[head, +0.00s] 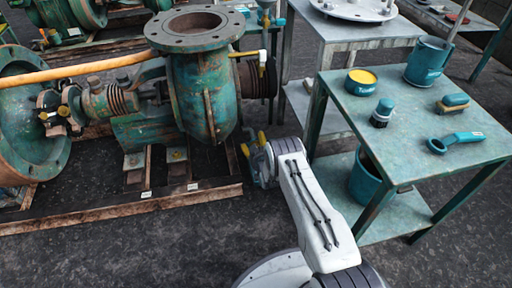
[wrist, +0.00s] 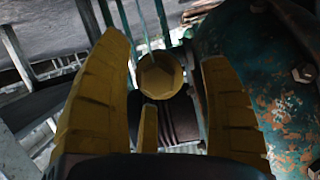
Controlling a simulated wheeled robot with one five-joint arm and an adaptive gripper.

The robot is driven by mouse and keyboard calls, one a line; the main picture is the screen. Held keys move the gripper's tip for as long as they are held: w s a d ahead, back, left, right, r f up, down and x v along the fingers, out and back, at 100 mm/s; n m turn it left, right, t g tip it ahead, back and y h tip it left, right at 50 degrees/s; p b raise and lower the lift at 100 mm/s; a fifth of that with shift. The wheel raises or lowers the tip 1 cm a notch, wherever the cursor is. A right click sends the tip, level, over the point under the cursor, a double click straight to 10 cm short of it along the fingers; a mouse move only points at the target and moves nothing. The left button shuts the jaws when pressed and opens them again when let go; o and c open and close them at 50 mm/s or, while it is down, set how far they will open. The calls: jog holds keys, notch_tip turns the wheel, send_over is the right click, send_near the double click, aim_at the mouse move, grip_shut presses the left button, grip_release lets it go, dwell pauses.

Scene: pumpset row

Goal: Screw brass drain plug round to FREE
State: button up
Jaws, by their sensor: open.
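The brass drain plug (wrist: 160,75) shows in the wrist view as a faceted, dull yellow head in front of a dark round fitting, beside the green pump body. My gripper (wrist: 161,52) is open, with one yellow finger left of the plug and one right of it. Gaps show between the plug and both fingers. A narrow yellow piece stands just below the plug; I cannot tell what it belongs to. In the head view my gripper (head: 253,144) is low beside the pump's right side, and I cannot make out the plug there. No FREE mark is readable.
The green pump (head: 205,95) stands on a rusty base frame (head: 120,210) at left. A teal table (head: 415,120) with a yellow-topped tin, a bottle, a mug, a brush and a teal tool stands right of my arm. A bucket (head: 366,180) sits on its lower shelf.

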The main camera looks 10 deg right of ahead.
jog(key=shift+c, duration=0.4)
jog(key=shift+r, duration=0.1)
jog(key=c, duration=1.2)
jog(key=o, duration=1.3)
